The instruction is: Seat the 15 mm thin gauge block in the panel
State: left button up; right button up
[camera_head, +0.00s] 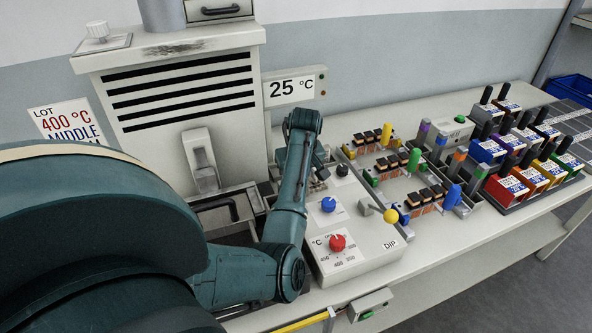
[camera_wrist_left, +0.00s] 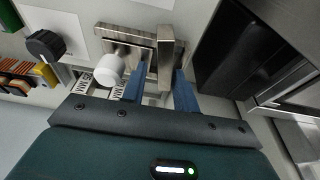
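In the left wrist view, an upright thin metal block (camera_wrist_left: 166,62), which looks like a gauge block, stands at a metal plate with a dark recess (camera_wrist_left: 128,36). I cannot tell if it sits in the panel. The blue fingers of my left gripper (camera_wrist_left: 160,92) are apart, one on each side of the block's lower end. A gap shows on the left; the right finger is close to or touching it. In the head view, my left arm reaches to the back of the white control panel (camera_head: 372,256), and its wrist hides the gripper and block. My right gripper is not in view.
A white knob (camera_wrist_left: 108,70) is close beside the left finger, above partly hidden labels. The panel carries a red knob (camera_head: 337,242), a blue knob (camera_head: 328,205) and a yellow-tipped lever (camera_head: 390,215). A slotted furnace (camera_head: 180,95) stands behind. Coloured boxes (camera_head: 505,188) fill the right.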

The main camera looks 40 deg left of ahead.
pick_arm(q)
jog(key=shift+s+a+r, duration=0.1)
jog(key=shift+a+r, duration=0.15)
jog(key=shift+a, duration=0.1)
